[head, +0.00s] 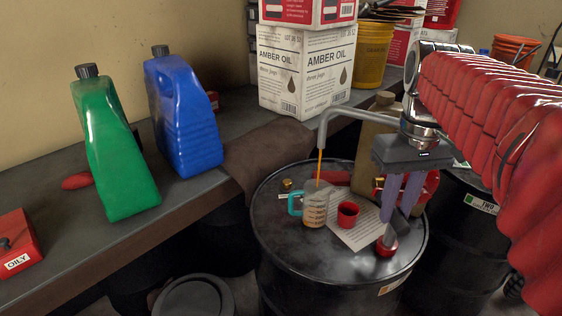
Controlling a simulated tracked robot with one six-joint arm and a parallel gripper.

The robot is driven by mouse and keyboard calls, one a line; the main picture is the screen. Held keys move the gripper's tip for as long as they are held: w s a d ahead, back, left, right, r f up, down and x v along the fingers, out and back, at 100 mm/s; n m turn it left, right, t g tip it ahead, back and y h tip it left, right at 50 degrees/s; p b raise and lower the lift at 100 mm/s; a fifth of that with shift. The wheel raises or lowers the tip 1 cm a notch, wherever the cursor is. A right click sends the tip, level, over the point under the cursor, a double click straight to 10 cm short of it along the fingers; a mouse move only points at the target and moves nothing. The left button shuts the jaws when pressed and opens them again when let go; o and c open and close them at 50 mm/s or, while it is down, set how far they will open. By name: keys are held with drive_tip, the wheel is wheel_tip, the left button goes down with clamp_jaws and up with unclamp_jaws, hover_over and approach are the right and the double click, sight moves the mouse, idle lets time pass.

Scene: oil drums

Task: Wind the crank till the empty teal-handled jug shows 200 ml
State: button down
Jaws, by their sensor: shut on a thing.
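The clear jug with the teal handle (295,204) stands upright on a black drum lid (285,243). A thin amber stream falls from the grey spout (325,124) into the jug. Amber oil shows in its lower part beside orange marks; I cannot read the level. My gripper (393,220) points down at the right of the lid, its fingers shut on the crank handle (387,243), which has a red end and a grey metal part. The red pump body (430,188) is partly hidden behind my gripper.
A red cup (348,214) stands on a paper sheet (355,236) right of the jug. Green (115,155) and blue (183,120) bottles stand on the bench at left. Amber oil boxes (300,75) stand behind. The lid's front left is clear.

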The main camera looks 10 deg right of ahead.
drive_tip(key=r, duration=0.1)
drive_tip(key=d+r, duration=0.1)
drive_tip(key=r, duration=0.1)
drive_tip(key=shift+d, duration=0.15)
drive_tip(key=d+r, duration=0.3)
idle(0.4)
drive_tip(key=shift+s+d, duration=0.1)
drive_tip(key=shift+d+r, duration=0.35)
drive_tip(key=shift+d, duration=0.3)
drive_tip(key=shift+d+r, duration=0.3)
drive_tip(key=shift+d, duration=0.4)
drive_tip(key=shift+d+r, duration=0.35)
drive_tip(key=shift+d, duration=0.4)
drive_tip(key=shift+s+d+r, duration=0.1)
drive_tip(key=shift+d+r, duration=0.05)
drive_tip(key=shift+d, duration=0.9)
drive_tip(key=shift+s+d+r, duration=0.1)
drive_tip(key=shift+d+r, duration=0.05)
drive_tip(key=shift+d, duration=0.9)
